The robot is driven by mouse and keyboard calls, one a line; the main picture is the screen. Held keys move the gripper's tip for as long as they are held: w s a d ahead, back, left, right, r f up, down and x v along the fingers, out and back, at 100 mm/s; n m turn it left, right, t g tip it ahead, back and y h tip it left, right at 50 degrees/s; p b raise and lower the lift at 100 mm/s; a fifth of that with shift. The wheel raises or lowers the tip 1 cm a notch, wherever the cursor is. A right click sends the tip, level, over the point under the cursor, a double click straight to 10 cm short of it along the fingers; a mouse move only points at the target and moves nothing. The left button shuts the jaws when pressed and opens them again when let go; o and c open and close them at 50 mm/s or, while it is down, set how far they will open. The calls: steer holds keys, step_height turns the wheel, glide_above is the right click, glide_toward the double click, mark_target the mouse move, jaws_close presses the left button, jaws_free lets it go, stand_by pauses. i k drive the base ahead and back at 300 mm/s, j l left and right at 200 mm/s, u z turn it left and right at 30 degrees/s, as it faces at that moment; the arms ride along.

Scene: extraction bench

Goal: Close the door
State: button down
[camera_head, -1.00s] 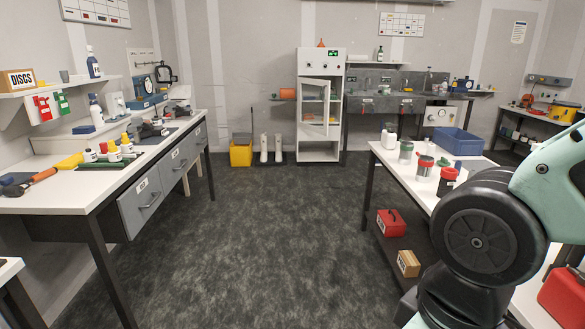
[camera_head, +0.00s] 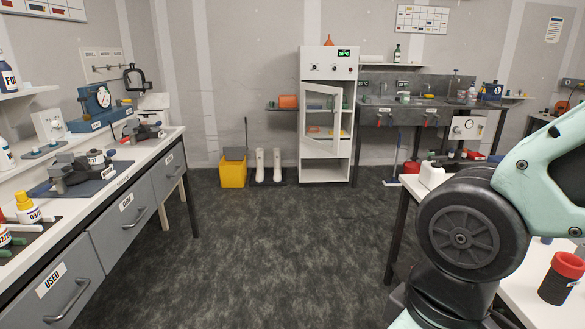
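A tall white cabinet (camera_head: 325,170) stands against the back wall, with dials and a green display on its top panel. Its glass-paned door (camera_head: 319,118) is ajar, hinged at the left as far as I can tell, and swung out towards me. Shelves with small items show behind and beside the door. Below it is an open compartment. My arm is folded at the right of the view, far from the cabinet. My gripper is not in the frame.
A bench with drawers (camera_head: 125,222) runs along the left. A white table (camera_head: 520,290) stands at the right, partly behind my arm. A yellow bin (camera_head: 233,173) and white boots (camera_head: 268,165) stand left of the cabinet. The dark floor (camera_head: 280,245) between the benches is clear.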

mark_target(336, 91)
steer(key=i, duration=3.9)
steer(key=i+z, duration=0.2)
steer(key=i, duration=0.25)
steer(key=i+j+z, duration=0.2)
steer(key=i, duration=0.3)
steer(key=i+j+z, duration=0.2)
steer(key=i, duration=0.25)
